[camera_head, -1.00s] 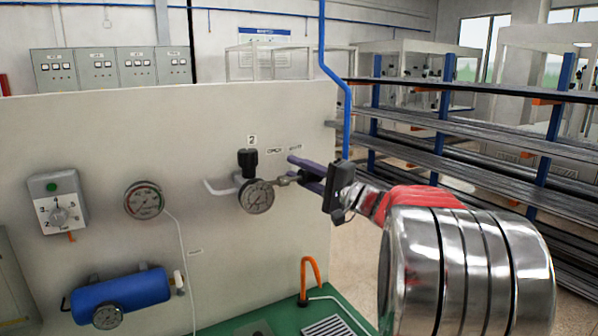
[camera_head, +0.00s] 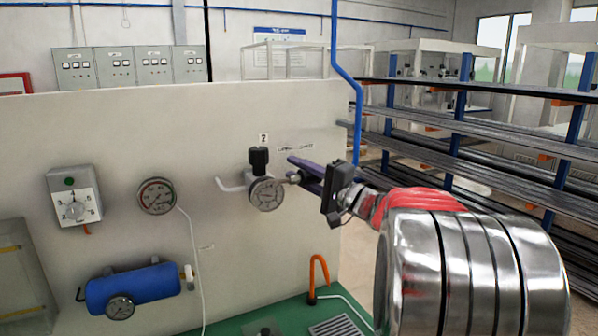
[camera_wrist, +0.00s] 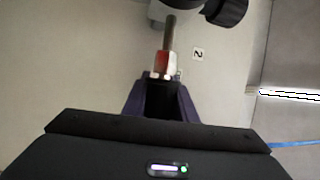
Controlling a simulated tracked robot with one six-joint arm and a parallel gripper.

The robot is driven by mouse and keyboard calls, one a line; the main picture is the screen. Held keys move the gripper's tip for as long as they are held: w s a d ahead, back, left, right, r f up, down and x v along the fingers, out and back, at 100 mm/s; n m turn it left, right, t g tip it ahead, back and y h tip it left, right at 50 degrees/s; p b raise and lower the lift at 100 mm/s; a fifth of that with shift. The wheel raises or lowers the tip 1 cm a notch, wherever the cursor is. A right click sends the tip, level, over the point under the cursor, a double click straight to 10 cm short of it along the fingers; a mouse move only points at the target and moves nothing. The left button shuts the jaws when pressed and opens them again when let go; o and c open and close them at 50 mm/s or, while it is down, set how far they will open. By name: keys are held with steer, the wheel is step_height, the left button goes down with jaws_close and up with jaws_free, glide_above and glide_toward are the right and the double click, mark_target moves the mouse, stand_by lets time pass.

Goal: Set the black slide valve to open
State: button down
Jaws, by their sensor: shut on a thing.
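My gripper (camera_head: 297,169), with dark purple fingers, is at the right of the panel. Its fingers are shut around the fitting on the right of the round gauge (camera_head: 267,194). In the wrist view, a metal rod (camera_wrist: 170,33) runs to a silver fitting with a red mark (camera_wrist: 161,64) at the fingertips.
A black knob (camera_head: 259,158) stands above the gauge, beneath label 2. Left are a second gauge (camera_head: 157,196), a timer box (camera_head: 74,196) and a blue tank (camera_head: 132,288). An orange hook (camera_head: 318,273) stands below. A blue pipe (camera_head: 347,75) passes near my gripper.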

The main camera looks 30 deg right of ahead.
steer(key=shift+a+f, duration=0.3)
steer(key=shift+a, duration=0.05)
steer(key=c, duration=1.7)
jaws_free()
steer(key=shift+c, duration=0.2)
steer(key=o, duration=0.3)
steer(key=shift+a+r, duration=0.1)
steer(key=shift+r, duration=0.1)
steer(key=shift+s+d, duration=0.35)
steer(key=shift+s, duration=0.15)
steer(key=v, duration=1.2)
steer(key=shift+s+f, duration=0.15)
steer(key=shift+s, duration=0.2)
